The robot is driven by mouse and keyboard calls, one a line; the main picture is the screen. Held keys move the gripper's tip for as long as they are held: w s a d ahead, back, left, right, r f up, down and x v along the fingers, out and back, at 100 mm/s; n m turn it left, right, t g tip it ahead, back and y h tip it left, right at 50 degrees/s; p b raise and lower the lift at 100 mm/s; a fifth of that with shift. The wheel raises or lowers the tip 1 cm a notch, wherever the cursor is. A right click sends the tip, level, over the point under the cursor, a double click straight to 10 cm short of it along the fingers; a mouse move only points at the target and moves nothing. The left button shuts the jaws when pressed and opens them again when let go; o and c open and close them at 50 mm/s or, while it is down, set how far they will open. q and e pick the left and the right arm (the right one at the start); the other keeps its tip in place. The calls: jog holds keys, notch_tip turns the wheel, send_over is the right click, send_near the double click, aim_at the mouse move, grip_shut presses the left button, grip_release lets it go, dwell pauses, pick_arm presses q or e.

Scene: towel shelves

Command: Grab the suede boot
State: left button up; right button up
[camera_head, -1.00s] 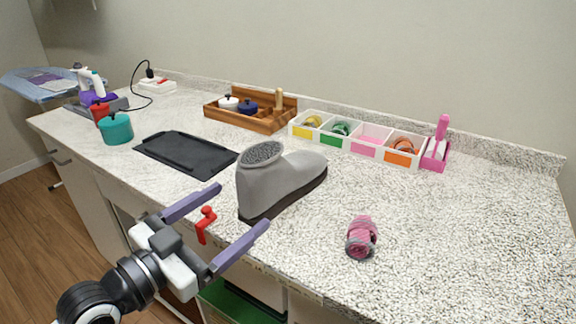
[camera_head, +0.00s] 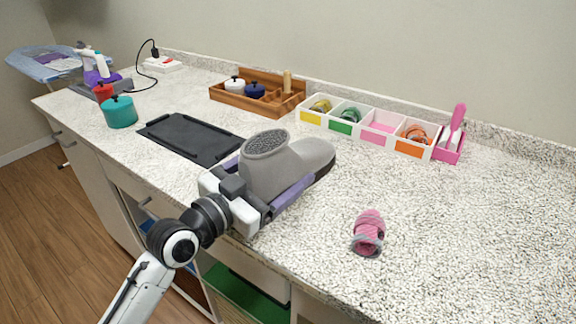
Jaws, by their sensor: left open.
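The grey suede boot (camera_head: 285,162) stands upright on the speckled counter near its front edge, with its toe pointing to the back right. My left gripper (camera_head: 272,172) is open and low at the boot. One purple finger runs along the boot's near side, and a bit of the other finger shows on its far left side, so the boot is between the fingers. The boot hides most of the far finger. I cannot tell whether the fingers touch the boot. My right gripper is not in view.
A black tray (camera_head: 192,138) lies left of the boot. A pink striped roll (camera_head: 368,233) lies to its right. Behind are a wooden box (camera_head: 240,102) and a row of white bins (camera_head: 340,128). A teal pot (camera_head: 120,111) stands at left. The counter's right side is clear.

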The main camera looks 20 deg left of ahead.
pick_arm(q)
jog(key=shift+w, duration=0.1)
jog(key=c, duration=1.4)
jog(key=shift+r, duration=0.1)
jog(key=shift+r, duration=0.15)
